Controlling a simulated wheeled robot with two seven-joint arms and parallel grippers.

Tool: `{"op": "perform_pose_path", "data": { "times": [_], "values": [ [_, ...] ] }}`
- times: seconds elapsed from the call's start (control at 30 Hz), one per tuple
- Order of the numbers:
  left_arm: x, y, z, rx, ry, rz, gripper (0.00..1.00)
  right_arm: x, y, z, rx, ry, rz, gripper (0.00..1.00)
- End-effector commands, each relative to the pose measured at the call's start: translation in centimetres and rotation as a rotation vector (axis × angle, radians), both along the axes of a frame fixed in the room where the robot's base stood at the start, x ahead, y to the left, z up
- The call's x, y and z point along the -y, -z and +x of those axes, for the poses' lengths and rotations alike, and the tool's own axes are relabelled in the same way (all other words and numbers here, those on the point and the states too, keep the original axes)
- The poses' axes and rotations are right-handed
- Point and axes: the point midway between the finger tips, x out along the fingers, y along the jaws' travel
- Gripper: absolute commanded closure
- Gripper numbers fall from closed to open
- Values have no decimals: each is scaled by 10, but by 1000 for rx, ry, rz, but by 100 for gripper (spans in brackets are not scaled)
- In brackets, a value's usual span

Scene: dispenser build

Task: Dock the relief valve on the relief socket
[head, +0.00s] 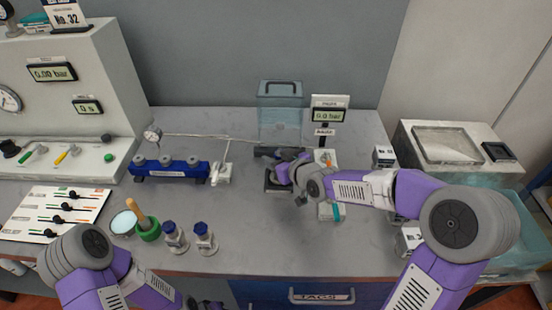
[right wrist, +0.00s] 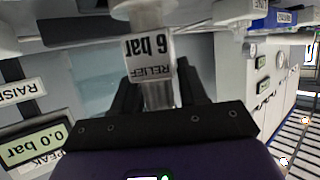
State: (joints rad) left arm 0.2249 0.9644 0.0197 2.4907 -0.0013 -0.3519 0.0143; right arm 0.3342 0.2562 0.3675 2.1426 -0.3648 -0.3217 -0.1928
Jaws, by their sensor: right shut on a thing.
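The relief valve (right wrist: 152,50) is a pale, partly clear piece with a white label reading "RELIEF 6 bar", upside down in the right wrist view. My right gripper (right wrist: 152,95) is shut on it, with a dark finger on either side. In the head view my right gripper (head: 285,176) is over the middle of the bench, beside a dark cylinder (head: 276,152) and a dark base (head: 273,187). It mostly hides the valve there. I cannot pick out the relief socket with certainty. Only dark parts of my left gripper (head: 208,304) show at the bottom edge; its jaws are unclear.
A blue block (head: 170,170) with several grey ports stands to the left. A gauge display (head: 328,115) reading 0.0 bar stands behind the gripper. The bench front centre is clear.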

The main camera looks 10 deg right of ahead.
Motion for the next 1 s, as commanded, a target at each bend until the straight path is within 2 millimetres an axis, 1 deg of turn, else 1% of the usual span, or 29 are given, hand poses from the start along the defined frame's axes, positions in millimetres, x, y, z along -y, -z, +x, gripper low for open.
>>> {"op": "perform_pose_path", "data": {
  "times": [0.27, 0.83, 0.87, 0.9, 1.0],
  "values": [
    [0, 1, 0, 0, 0, 0, 57, 0, 0, 0, 3, 1, 0, 100],
    [0, 12, 0, 0, 0, 0, 57, 0, 11, 0, 2, 0, 0, 100],
    [0, 11, 0, 0, 0, 0, 57, 0, 11, 0, 2, 0, 0, 53],
    [0, 11, 0, 0, 0, 0, 57, 0, 10, 0, 2, 0, 0, 47],
    [0, 11, 0, 0, 0, 0, 57, 0, 10, 0, 2, 0, 0, 47]
  ]
}}
